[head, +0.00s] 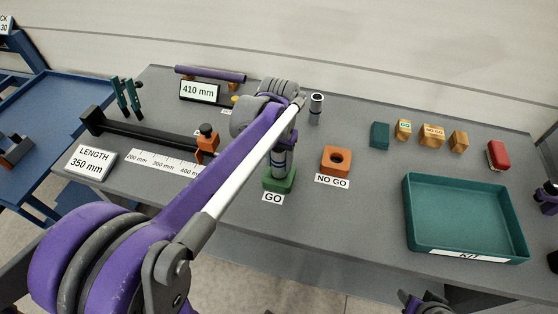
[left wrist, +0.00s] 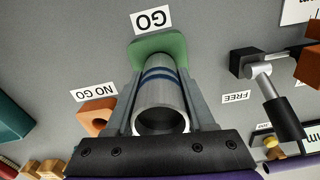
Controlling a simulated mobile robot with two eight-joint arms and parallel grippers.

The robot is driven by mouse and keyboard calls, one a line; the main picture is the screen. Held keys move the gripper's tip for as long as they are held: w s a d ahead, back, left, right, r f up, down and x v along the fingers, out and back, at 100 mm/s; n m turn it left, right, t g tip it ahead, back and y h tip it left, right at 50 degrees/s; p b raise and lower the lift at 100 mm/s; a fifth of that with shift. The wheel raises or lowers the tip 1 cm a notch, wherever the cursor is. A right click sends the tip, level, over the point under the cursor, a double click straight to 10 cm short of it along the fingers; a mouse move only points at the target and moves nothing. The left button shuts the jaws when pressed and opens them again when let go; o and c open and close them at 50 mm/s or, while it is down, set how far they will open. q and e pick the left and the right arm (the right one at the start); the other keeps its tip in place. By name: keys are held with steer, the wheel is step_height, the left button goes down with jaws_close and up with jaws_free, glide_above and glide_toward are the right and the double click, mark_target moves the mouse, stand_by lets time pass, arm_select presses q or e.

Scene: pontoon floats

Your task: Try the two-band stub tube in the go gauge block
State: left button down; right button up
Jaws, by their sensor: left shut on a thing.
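The two-band stub tube (left wrist: 160,98) is a grey metal tube with two blue bands near its far end. My left gripper (head: 281,150) is shut on it, with a finger on each side in the left wrist view (left wrist: 162,108). The tube (head: 279,167) stands about upright at the green go gauge block (head: 279,182), which also shows in the left wrist view (left wrist: 147,46). Its lower end meets the block's top; I cannot tell how deep it sits. My arm hides part of the tube. My right gripper (head: 425,303) shows only partly at the bottom edge.
The orange no-go block (head: 335,161) stands just right of the go block. Another tube (head: 316,108) stands behind. The green kit tray (head: 465,218) is empty at the right. Small blocks (head: 432,137) line the back. A length gauge (head: 150,133) fills the left.

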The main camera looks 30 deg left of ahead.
arm_select(q)
steer(key=shift+r, duration=0.3)
arm_select(e)
steer(key=shift+r, duration=0.25)
arm_select(q)
steer(key=shift+r+p, duration=1.75)
steer(key=shift+r, duration=1.25)
arm_select(e)
steer(key=shift+w+r, duration=0.3)
steer(key=shift+r, duration=0.45)
steer(key=shift+w+r, duration=0.35)
steer(key=shift+r, duration=0.4)
steer(key=shift+w+r, duration=0.3)
steer(key=shift+r, duration=0.45)
steer(key=shift+s, duration=0.1)
